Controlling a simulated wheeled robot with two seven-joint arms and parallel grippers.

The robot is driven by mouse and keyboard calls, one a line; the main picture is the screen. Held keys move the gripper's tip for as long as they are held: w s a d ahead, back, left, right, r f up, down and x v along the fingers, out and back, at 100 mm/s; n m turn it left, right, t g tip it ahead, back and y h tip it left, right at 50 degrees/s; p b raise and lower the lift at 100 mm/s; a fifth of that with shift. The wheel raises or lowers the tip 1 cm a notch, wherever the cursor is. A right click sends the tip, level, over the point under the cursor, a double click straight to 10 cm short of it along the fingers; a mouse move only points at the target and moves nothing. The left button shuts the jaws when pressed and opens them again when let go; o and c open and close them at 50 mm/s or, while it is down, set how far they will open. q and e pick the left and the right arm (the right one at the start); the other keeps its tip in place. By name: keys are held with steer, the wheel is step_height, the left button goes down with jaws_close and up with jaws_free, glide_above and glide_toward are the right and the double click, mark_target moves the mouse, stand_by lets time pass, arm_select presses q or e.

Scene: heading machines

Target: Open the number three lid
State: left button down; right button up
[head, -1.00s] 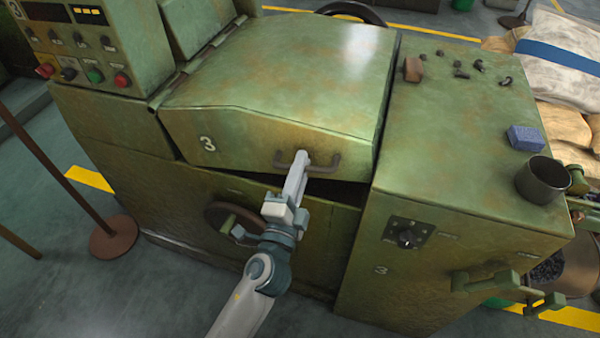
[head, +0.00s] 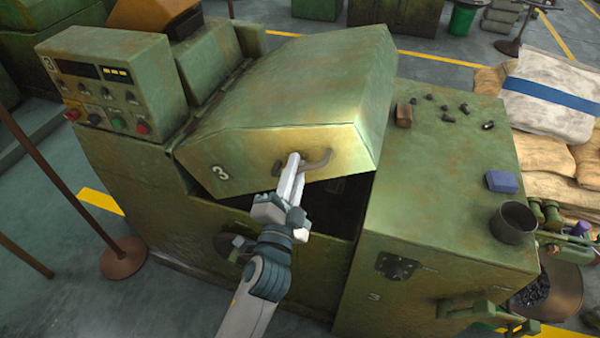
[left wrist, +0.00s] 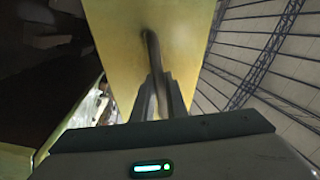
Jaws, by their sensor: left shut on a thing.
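The number three lid (head: 290,100) is a worn green cover with a white "3" on its front face. It stands partly raised and tilted, with a dark gap under its front edge. Its curved handle (head: 318,164) is on the front face. My left gripper (head: 292,165) is shut on the handle at its left part. In the left wrist view the fingers (left wrist: 158,95) close around the handle (left wrist: 152,50) against the yellowish lid face (left wrist: 125,45). The inside of the machine under the lid is mostly dark. My right gripper is not in view.
A control box (head: 110,85) with buttons stands at the left. The right cabinet top (head: 440,170) holds a blue block (head: 502,181), a dark cup (head: 513,222) and small parts. A post with a round base (head: 122,257) stands on the floor at the left. Sacks (head: 550,95) lie at the right.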

mark_target(281, 137)
arm_select(q)
steer(key=a+r+n+p, duration=0.1)
steer(key=r, duration=0.1)
steer(key=a+r+p, duration=0.1)
steer(key=r+p, duration=0.1)
steer(key=r, duration=0.1)
steer(key=w+r+n+p, duration=0.1)
steer(key=r, duration=0.2)
steer(key=shift+a+r+n+y, duration=0.25)
steer(key=shift+a+n+y, duration=0.05)
steer(key=shift+a+y, duration=0.1)
steer(key=w+a+r+n+p, duration=0.1)
steer(key=w+a+r+n, duration=0.2)
steer(key=a+r, duration=0.6)
steer(key=w+a+r+n+g+y+p, duration=0.1)
steer(key=w+a+r+n, duration=0.1)
steer(key=a+r+n, duration=0.3)
steer(key=shift+w+a+r+p, duration=0.4)
steer(key=shift+a+r, duration=1.45)
steer(key=shift+a, duration=0.3)
steer(key=c, duration=2)
jaws_free()
steer(key=shift+c, duration=0.2)
steer(key=shift+r, duration=0.1)
